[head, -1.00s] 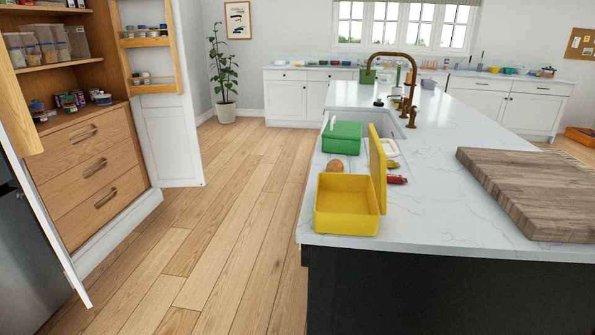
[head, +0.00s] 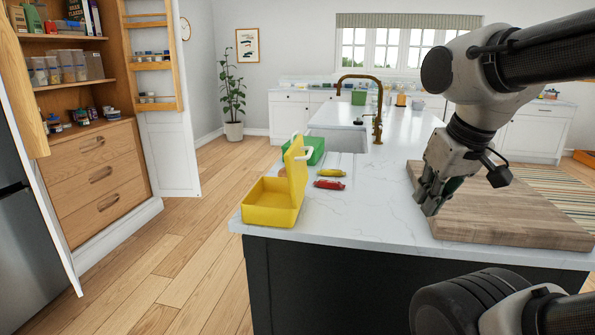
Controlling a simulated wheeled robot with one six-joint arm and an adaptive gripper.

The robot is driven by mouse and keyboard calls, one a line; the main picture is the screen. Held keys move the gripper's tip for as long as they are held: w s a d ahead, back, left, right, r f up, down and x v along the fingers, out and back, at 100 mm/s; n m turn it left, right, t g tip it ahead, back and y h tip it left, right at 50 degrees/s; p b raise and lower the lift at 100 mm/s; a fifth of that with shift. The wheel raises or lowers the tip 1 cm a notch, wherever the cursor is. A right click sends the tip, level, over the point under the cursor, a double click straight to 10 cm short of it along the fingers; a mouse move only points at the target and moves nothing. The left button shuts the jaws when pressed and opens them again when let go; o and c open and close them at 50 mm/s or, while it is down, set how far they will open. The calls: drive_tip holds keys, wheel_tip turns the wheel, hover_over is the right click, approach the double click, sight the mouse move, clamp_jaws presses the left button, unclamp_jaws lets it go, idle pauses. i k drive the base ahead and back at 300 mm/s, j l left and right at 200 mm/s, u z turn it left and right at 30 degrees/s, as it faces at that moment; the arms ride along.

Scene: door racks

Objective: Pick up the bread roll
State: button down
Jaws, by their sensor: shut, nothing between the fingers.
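The bread roll (head: 283,172) is a small tan patch on the white counter, mostly hidden behind the raised lid of the yellow lunch box (head: 270,214). My gripper (head: 430,203) is shut and empty. It points down above the left end of the wooden board, well to the right of the roll and apart from it.
The yellow box stands open at the counter's left front corner. Behind it is a green box (head: 313,152). A red packet (head: 329,184) and a yellow item (head: 332,173) lie to its right. The thick wooden board (head: 510,218) lies at right. Counter between is clear.

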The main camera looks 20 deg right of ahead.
sight(281, 172)
drive_tip(key=i+j+z, duration=0.15)
drive_tip(key=j+z, duration=0.3)
drive_tip(key=j, duration=1)
drive_tip(key=j+z, duration=0.45)
drive_tip(key=j, duration=0.95)
drive_tip(key=i+l, duration=0.3)
drive_tip(key=i, duration=0.15)
drive_tip(key=i+l, duration=0.25)
drive_tip(key=i, duration=0.2)
